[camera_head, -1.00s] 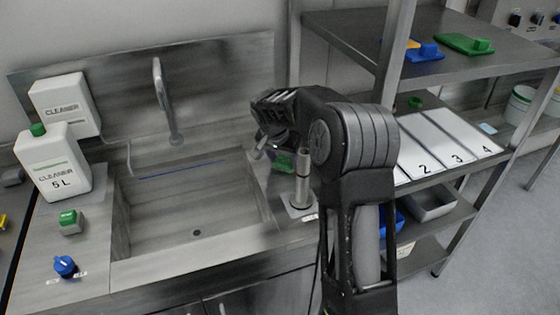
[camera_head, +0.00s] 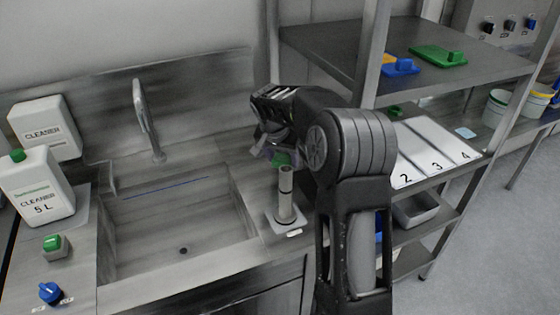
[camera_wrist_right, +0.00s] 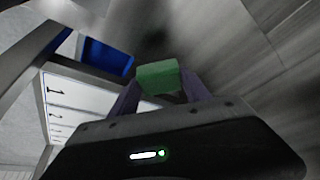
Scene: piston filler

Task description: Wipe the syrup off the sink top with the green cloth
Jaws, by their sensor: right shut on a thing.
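My right gripper (camera_head: 268,145) is shut on a small green block (camera_head: 280,159), right of the sink basin and behind the upright metal tube. In the right wrist view this green block (camera_wrist_right: 158,77) sits between the purple fingertips. Only the block shows; I cannot tell whether it is part of a cloth or touches the surface. A flat green piece with a raised grip (camera_head: 438,55) lies on the upper shelf. The sink top (camera_head: 200,283) is grey metal. I make out no syrup on it; my arm hides part of its right side. My left gripper is out of view.
The upright tube (camera_head: 285,195) stands close to my right gripper. A tap (camera_head: 147,120) rises behind the empty basin (camera_head: 170,235). Cleaner containers (camera_head: 37,188), a green button (camera_head: 55,245) and a blue knob (camera_head: 50,292) are at left. Shelving (camera_head: 400,65) stands close at right.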

